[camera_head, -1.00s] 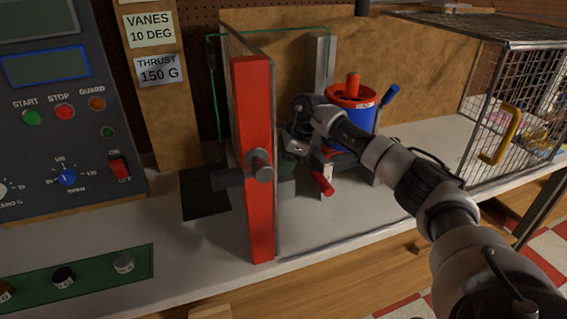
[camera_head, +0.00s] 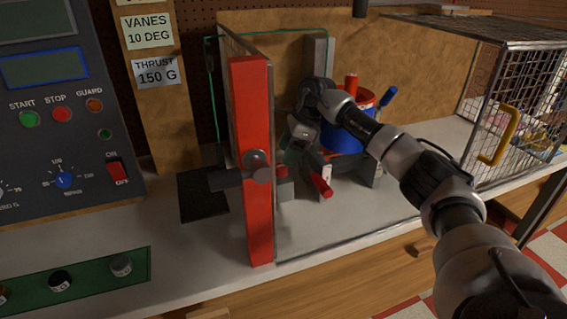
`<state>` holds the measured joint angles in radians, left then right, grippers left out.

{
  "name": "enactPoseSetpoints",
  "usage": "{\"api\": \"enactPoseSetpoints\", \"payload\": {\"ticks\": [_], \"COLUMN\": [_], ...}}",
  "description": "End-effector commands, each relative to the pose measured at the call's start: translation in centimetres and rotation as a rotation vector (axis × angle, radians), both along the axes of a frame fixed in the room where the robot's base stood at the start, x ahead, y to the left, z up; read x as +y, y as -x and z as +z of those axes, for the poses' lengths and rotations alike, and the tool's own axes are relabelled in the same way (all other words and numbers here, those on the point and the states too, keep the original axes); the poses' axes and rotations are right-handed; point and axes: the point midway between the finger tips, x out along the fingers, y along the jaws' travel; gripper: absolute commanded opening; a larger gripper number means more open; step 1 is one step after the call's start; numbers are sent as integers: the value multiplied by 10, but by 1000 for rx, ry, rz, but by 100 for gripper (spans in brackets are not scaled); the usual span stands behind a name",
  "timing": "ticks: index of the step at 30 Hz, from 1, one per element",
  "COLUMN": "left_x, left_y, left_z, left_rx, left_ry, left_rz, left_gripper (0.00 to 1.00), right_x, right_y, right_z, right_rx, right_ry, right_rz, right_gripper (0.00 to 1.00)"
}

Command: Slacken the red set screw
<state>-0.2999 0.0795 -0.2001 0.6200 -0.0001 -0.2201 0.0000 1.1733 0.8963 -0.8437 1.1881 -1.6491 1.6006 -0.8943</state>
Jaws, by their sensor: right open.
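A red cylindrical piece (camera_head: 321,186), perhaps the red set screw, juts toward the front at the foot of the ducted rotor. The rotor's duct (camera_head: 345,139) is blue with a red top rim, and an upright red post (camera_head: 352,83) and a blue-tipped lever (camera_head: 388,95) stand out from it. My right gripper (camera_head: 299,138) is open, above and left of the red cylinder and apart from it. My right forearm hides part of the duct. The gripper's fingertips are small and dark against the fixture. My left gripper is not in view.
A tall red-edged panel (camera_head: 250,215) with a grey knob stands left of the gripper. A control box (camera_head: 60,120) is at far left. A wire-mesh cage (camera_head: 490,85) with a yellow handle (camera_head: 499,135) is at right. The bench front is clear right of the panel.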

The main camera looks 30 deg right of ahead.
Motion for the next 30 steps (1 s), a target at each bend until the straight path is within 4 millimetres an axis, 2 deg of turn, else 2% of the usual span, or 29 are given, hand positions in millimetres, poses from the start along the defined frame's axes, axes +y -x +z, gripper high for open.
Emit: {"api": "enactPoseSetpoints", "payload": {"ticks": [3, 8, 30], "left_x": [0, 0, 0], "left_y": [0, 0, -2], "left_z": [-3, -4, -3], "left_rx": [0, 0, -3], "left_ry": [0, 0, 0], "left_rz": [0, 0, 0], "left_gripper": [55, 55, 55], "right_x": [-7, -10, -10], "right_y": [3, 5, 5], "right_z": [16, 27, 27], "right_rx": [-3, 0, 0], "right_ry": [0, 0, 0], "right_rz": [-1, -1, -1], "right_gripper": [63, 63, 63]}}
